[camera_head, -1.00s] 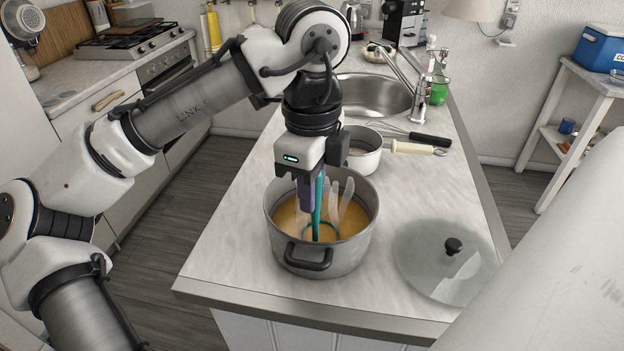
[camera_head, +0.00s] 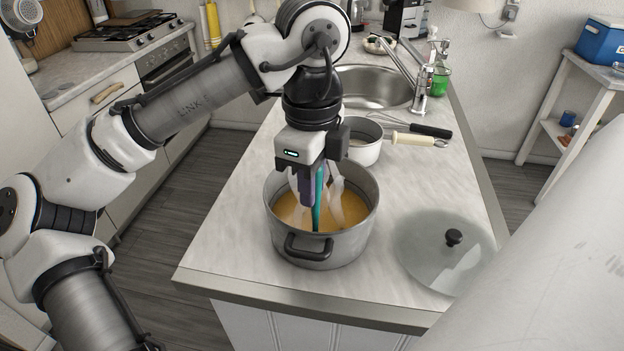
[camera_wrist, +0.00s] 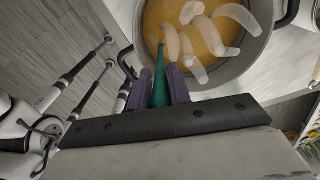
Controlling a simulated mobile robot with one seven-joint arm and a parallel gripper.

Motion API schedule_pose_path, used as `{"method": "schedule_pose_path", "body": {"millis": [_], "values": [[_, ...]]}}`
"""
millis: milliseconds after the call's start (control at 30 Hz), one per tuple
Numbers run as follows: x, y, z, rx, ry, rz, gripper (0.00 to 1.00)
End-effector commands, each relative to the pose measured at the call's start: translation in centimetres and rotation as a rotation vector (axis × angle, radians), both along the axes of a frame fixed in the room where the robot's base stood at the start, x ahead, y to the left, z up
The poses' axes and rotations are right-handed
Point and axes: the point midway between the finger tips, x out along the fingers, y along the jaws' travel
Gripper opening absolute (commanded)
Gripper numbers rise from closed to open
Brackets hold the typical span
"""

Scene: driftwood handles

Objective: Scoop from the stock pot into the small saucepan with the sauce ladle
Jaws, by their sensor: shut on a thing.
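The grey stock pot (camera_head: 350,243) stands near the front of the counter, holding orange-brown liquid, with pale translucent wisps over it. My gripper (camera_head: 313,190) is above the pot's opening, shut on the teal handle of the sauce ladle (camera_head: 319,205). The handle stands nearly upright and runs down into the liquid; the ladle's bowl is hidden. In the wrist view, the teal handle (camera_wrist: 161,88) sits between the purple fingers and points toward the pot (camera_wrist: 262,48). The small white saucepan (camera_head: 366,153) stands just behind the pot, partly hidden by my gripper.
A glass lid (camera_head: 425,262) with a black knob lies right of the pot. A cream handle (camera_head: 412,138) and a black-handled whisk (camera_head: 430,129) lie beside the saucepan. The sink (camera_head: 375,88) is farther back. Bare counter lies at the front left.

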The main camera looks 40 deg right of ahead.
Motion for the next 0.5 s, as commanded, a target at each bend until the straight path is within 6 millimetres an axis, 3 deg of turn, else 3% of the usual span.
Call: {"method": "schedule_pose_path", "body": {"millis": [300,500], "values": [[0.0,0.0,0.1,0.000,0.000,0.000,0.00],[0.0,0.0,1.6,-0.001,0.000,0.000,0.00]]}}
